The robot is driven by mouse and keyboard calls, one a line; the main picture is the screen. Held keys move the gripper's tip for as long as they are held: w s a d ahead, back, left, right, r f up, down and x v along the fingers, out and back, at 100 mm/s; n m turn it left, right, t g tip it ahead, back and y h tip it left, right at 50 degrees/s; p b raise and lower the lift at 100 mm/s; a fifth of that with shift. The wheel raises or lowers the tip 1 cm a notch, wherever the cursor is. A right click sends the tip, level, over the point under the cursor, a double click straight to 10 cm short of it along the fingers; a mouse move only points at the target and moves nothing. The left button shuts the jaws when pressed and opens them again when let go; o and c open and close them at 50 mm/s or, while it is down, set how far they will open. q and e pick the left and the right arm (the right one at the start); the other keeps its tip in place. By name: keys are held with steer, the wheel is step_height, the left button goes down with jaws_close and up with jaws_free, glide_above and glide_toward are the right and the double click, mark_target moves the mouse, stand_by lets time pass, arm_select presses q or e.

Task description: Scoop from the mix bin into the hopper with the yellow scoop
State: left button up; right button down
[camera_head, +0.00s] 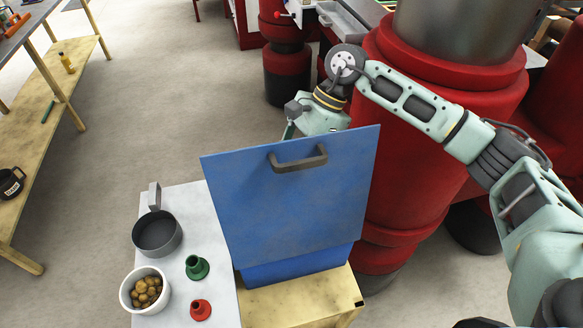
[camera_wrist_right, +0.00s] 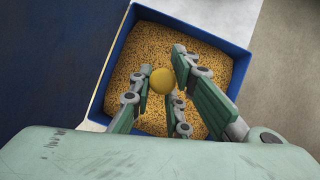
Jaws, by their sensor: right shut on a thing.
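The mix bin is a blue box whose raised lid (camera_head: 290,200) faces me in the head view and hides its inside. In the right wrist view the bin's blue rim (camera_wrist_right: 190,20) surrounds yellow-brown grainy mix (camera_wrist_right: 190,48). My right gripper (camera_wrist_right: 162,98) is over the mix, its fingers shut on a round yellow part (camera_wrist_right: 162,81), which looks like the end of the yellow scoop. The scoop's bowl is not visible. In the head view my right wrist (camera_head: 320,117) is just behind the lid's top edge, with its fingers mostly hidden. I cannot tell which part is the hopper.
A large red machine (camera_head: 430,90) with a grey metal drum (camera_head: 465,25) stands right beside the bin. A white table (camera_head: 180,198) at left holds a grey pan (camera_head: 157,233), a bowl of brown lumps (camera_head: 145,290) and green and red funnel-shaped pieces. Open floor lies behind.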

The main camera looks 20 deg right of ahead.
steer(key=shift+r+p, duration=0.65)
steer(key=shift+r, duration=1.45)
steer(key=shift+r+p, duration=0.9)
steer(key=shift+r, duration=2)
steer(key=shift+a, duration=0.1)
